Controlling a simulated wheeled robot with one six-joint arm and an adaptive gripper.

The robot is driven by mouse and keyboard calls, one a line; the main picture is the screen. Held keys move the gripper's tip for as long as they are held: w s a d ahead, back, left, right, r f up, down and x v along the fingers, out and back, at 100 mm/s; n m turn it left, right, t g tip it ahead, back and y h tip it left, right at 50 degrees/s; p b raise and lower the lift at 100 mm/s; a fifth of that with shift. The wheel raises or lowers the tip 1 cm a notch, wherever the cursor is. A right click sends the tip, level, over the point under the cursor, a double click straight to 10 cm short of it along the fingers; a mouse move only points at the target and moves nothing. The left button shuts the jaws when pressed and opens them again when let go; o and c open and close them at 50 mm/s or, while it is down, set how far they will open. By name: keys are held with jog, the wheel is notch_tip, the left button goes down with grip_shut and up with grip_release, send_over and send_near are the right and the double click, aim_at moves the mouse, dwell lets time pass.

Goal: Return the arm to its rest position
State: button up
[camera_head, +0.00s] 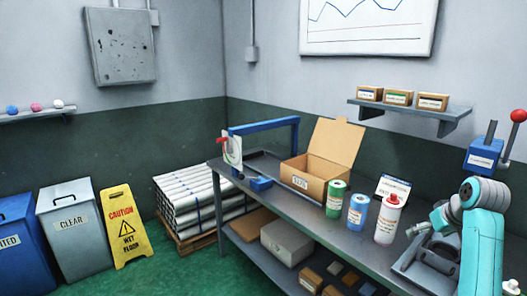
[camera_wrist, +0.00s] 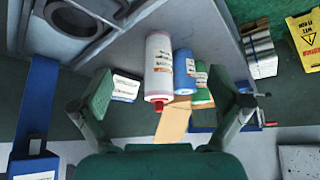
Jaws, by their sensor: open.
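My teal arm (camera_head: 482,235) stands bent at the right of the head view, above the bench's right end. My gripper (camera_wrist: 163,88) shows in the wrist view with its two green fingers wide apart and nothing held. A white bottle with a red cap (camera_head: 388,222) stands on the bench left of the arm. In the wrist view this bottle (camera_wrist: 159,62) appears inverted, in the gap between the fingers and beyond them; I see no contact.
The bench (camera_head: 290,205) also holds a green can (camera_head: 336,198), a blue can (camera_head: 358,211), a small sign (camera_head: 393,187), an open carton (camera_head: 302,178) and a grey tray-like fixture (camera_head: 408,265) near the arm. A blue box with a red-knobbed lever (camera_head: 484,156) stands behind the arm.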

jog(key=s+a+f+t, duration=0.15)
jog(key=a+f, duration=0.35)
jog(key=f, duration=0.8)
jog(key=s+a+f+m+t+h, duration=0.1)
jog(key=s+a+f, duration=0.6)
jog(key=s+f, duration=0.25)
jog(key=s+a+f+t, duration=0.1)
jog(key=s+a+f, duration=0.6)
jog(key=s+f, duration=0.25)
jog(key=s+a+t, duration=0.1)
jog(key=s+a, duration=0.2)
jog(key=s, duration=0.6)
jog(key=s+a+t, duration=0.2)
jog(key=s+a, duration=0.2)
jog(key=s, duration=0.5)
jog(key=s+a+r+n+t+y, duration=0.1)
jog(key=s+a+r+t, duration=0.1)
jog(key=s+r, duration=1.2)
jog(key=s+a, duration=0.1)
jog(key=s, duration=0.3)
jog(key=shift+s+r, duration=0.15)
jog(key=shift+r, duration=0.25)
jog(key=shift+a, duration=0.1)
